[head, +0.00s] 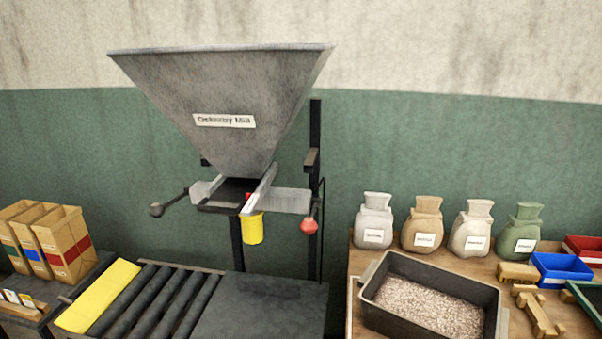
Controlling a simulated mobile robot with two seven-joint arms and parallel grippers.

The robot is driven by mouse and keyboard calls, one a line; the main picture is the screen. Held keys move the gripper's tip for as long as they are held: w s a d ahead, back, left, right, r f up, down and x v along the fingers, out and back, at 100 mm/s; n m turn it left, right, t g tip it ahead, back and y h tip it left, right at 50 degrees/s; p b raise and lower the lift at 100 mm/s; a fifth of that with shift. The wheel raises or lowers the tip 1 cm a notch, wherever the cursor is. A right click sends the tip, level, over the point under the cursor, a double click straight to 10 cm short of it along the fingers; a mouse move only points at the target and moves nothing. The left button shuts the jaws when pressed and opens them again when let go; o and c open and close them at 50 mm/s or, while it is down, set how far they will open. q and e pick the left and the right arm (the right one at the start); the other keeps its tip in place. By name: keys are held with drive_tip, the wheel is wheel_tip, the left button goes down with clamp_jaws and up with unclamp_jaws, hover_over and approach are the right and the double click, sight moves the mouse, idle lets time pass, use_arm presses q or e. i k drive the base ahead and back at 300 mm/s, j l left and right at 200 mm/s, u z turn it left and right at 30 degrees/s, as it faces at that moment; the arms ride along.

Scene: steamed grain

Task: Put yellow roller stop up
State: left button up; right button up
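The yellow roller stop (98,296) is a flat yellow panel at the left end of the black roller conveyor (155,296). Its broad face shows from above and it looks laid down, level with or just above the rollers; its exact tilt is hard to tell. Nothing is touching it that I can see. Neither my left nor my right gripper is in the head view.
A grey hopper mill (222,100) stands behind the conveyor, with a yellow spout (253,229) and red-knobbed lever (309,226). Paper bags (66,246) stand left. A grain tub (375,290) and several sacks (424,224) occupy the right table. The dark plate (262,310) beside the rollers is clear.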

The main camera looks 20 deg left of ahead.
sight(83, 312)
drive_tip(key=j+u, duration=0.1)
drive_tip(key=u, duration=2.2)
drive_tip(key=i+j+z, duration=0.1)
drive_tip(key=i+j, duration=0.2)
drive_tip(key=j, duration=0.15)
drive_tip(key=i+j+z, duration=0.1)
drive_tip(key=i+j, duration=0.2)
drive_tip(key=j, duration=0.2)
drive_tip(key=i+j+z, duration=0.1)
drive_tip(key=i+j, duration=0.15)
drive_tip(key=j, duration=0.2)
drive_tip(key=i+j+z, duration=0.1)
drive_tip(key=i+j, duration=0.15)
drive_tip(key=j, duration=0.3)
drive_tip(key=i+j+z, duration=0.1)
drive_tip(key=i+j, duration=0.15)
drive_tip(key=j, duration=0.3)
drive_tip(key=i+j+z, duration=0.1)
drive_tip(key=i+j, duration=0.15)
drive_tip(key=j, duration=0.3)
drive_tip(key=i+j+z, duration=0.1)
drive_tip(key=j, duration=0.45)
drive_tip(key=i+j+z, duration=0.1)
drive_tip(key=i+j, duration=0.15)
drive_tip(key=j, duration=0.35)
